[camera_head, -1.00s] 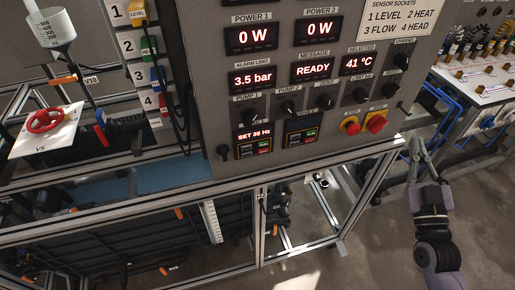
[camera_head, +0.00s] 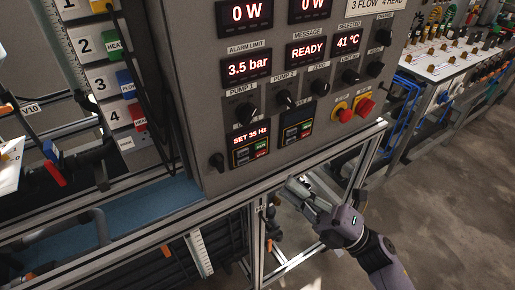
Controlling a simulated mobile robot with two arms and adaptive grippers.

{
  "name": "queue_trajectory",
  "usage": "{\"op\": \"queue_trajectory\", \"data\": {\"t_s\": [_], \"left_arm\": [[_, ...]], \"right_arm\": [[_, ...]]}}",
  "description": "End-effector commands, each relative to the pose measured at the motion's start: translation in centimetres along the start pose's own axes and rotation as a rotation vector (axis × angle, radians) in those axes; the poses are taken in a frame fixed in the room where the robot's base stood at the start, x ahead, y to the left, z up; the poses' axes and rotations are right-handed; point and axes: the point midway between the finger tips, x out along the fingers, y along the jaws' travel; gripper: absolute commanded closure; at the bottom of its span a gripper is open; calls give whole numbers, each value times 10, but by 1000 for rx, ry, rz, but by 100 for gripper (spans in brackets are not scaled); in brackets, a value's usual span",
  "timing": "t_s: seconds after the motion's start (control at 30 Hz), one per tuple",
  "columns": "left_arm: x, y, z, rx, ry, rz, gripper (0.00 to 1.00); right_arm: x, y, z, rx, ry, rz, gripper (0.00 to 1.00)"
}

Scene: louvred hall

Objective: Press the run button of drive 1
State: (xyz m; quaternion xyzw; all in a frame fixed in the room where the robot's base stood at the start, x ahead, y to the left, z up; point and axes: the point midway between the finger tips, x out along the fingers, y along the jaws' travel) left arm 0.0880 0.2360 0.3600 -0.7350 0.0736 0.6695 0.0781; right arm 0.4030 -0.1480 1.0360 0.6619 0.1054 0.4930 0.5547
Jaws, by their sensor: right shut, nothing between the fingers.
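Drive 1 (camera_head: 250,143) is the left of two small dark units low on the grey control panel, and its display reads SET 35 Hz. Its green button (camera_head: 261,147) sits at its right, above a red button (camera_head: 262,155). I take the green one as run; its lettering is too small to read. Drive 2 (camera_head: 297,132) is to its right. My right gripper (camera_head: 291,187) is shut and empty, below and right of drive 1, its fingers pointing up-left. It appears apart from the panel. My left gripper is not in view.
Black knobs (camera_head: 246,110) line the panel above the drives. A yellow-based red button (camera_head: 344,114) and another red button (camera_head: 365,106) are at right. A metal frame rail (camera_head: 350,140) runs below the panel. Open floor (camera_head: 440,200) lies at right.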

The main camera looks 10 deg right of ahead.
Motion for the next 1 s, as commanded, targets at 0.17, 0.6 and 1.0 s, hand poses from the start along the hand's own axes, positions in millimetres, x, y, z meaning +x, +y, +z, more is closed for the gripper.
{"op": "queue_trajectory", "data": {"t_s": [0.17, 0.6, 1.0], "left_arm": [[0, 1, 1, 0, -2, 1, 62], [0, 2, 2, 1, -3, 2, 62], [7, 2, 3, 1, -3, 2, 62]], "right_arm": [[0, 0, 0, -1, 1, -1, 100], [19, -13, 14, -2, 0, 2, 100], [54, -40, 40, -1, 0, 1, 100]]}}
